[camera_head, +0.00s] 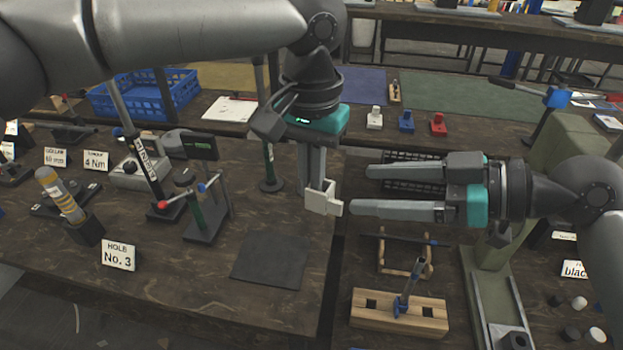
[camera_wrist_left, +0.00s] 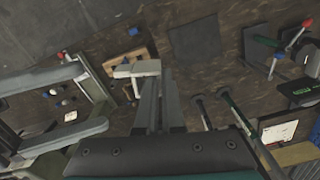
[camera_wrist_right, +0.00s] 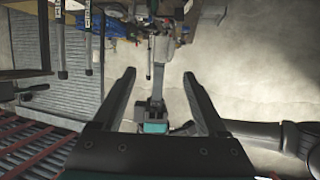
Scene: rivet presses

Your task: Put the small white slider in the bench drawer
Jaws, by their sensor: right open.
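My left gripper (camera_head: 316,184) points down over the gap at the bench's right edge. It is shut on a small white slider (camera_head: 326,201), a blocky piece with a side tab, held in the air at the fingertips. In the left wrist view the white slider (camera_wrist_left: 138,69) shows at the fingertips. My right gripper (camera_head: 357,190) is open and empty, pointing left with its tips close to the slider; I cannot tell whether they touch. In the right wrist view its spread fingers (camera_wrist_right: 163,78) have nothing between them. I cannot make out a bench drawer.
Another white slider (camera_head: 375,119), a blue one (camera_head: 406,122) and a red one (camera_head: 438,124) stand farther back. A blue crate (camera_head: 130,101) is at back left. A dark mat (camera_head: 269,259) lies bare on the bench. A wooden block fixture (camera_head: 372,309) stands front right beside a green press (camera_head: 500,258).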

